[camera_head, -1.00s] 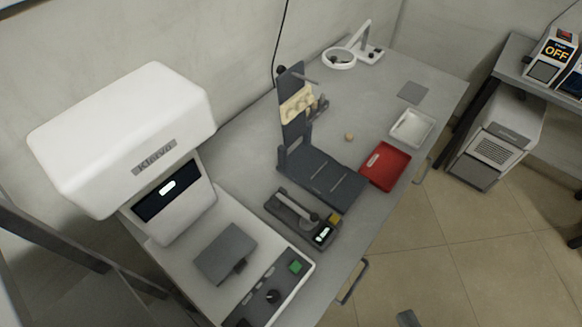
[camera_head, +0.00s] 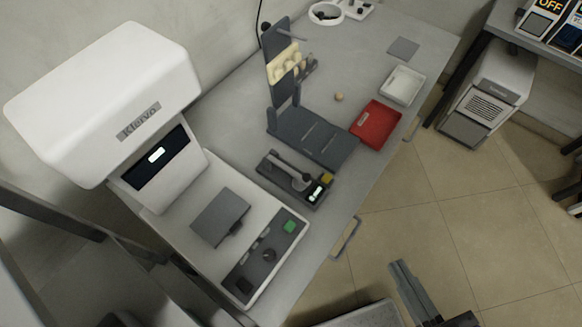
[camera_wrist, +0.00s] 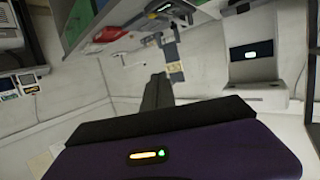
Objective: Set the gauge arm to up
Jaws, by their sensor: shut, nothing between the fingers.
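The gauge (camera_head: 296,180) is a dark, low block on the bench, with a lit display and a yellow block at its right end. Its grey arm (camera_head: 290,175) lies low along the base, not raised. The gauge also shows small near the top of the wrist view (camera_wrist: 165,10). My gripper (camera_head: 402,266) is at the bottom of the head view, over the floor in front of the bench and well apart from the gauge. Its dark fingers (camera_wrist: 158,88) are together and empty in the wrist view.
A white Klervo machine (camera_head: 220,215) stands left of the gauge. Behind the gauge is a dark stand (camera_head: 310,135) with an upright back. A red tray (camera_head: 376,125), a white tray (camera_head: 402,85) and a small tan ball (camera_head: 339,97) lie beyond. A handle (camera_head: 346,240) juts from the bench front.

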